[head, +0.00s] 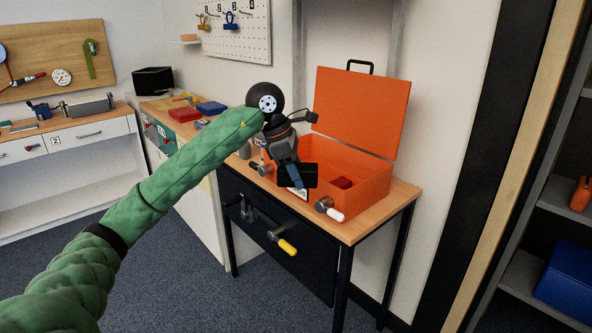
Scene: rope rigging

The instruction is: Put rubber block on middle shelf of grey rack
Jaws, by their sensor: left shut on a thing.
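My left gripper (295,182) reaches in from the left over the workbench. It is shut on a black block (311,175), which looks like the rubber block. The block is held in front of the open orange case, and the gripper hides part of it. A grey rack (534,204) stands at the right edge, only partly in view, with an orange item (581,194) on one shelf and a blue box (568,282) on a lower one. My right gripper is not in view.
The orange case (370,183) sits lid-up on the wooden bench (352,231) and has a red item (341,183) inside. A dark drawer with a yellow-tipped handle (287,247) is below. Carpeted floor lies clear in front. A dark post (485,150) stands left of the rack.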

